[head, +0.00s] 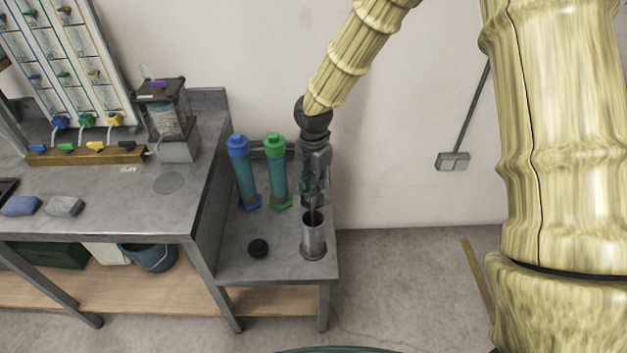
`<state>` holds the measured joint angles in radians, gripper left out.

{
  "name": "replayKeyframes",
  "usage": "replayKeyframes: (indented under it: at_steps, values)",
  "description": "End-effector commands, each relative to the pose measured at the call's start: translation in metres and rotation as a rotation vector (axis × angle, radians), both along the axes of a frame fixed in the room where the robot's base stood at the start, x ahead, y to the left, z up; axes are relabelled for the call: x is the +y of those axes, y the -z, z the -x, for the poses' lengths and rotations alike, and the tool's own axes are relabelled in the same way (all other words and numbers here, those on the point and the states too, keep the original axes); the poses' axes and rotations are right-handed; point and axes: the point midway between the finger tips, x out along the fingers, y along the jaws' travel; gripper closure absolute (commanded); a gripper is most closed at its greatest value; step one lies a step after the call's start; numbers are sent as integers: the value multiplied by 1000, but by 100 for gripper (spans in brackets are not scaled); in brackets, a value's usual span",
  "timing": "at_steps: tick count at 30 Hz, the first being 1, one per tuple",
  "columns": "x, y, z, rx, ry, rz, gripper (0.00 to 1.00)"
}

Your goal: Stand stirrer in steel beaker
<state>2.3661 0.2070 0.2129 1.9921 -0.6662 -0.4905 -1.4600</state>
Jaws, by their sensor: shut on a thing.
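The steel beaker (313,239) is a tall grey cylinder standing upright near the front right corner of the low side bench. My gripper (312,195) is directly above it, pointing down and shut on the stirrer. The stirrer (312,215) shows as a thin dark shaft below the fingers, with its lower end at or inside the beaker's mouth. How deep it reaches is hidden by the beaker wall. A bit of green shows between the fingers; I cannot tell whether it belongs to the stirrer.
A blue-capped cylinder (242,172) and a green-capped cylinder (277,172) stand just left of my gripper. A black round lid or knob (258,248) lies left of the beaker. The higher workbench (130,205) is at left. The bench front between is clear.

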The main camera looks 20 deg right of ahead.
Motion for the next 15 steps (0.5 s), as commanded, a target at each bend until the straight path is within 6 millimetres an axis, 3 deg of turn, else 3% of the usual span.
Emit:
replayKeyframes:
  at_steps: [15]
  values:
    - [0, 8, 0, 1, 0, 0, 100]
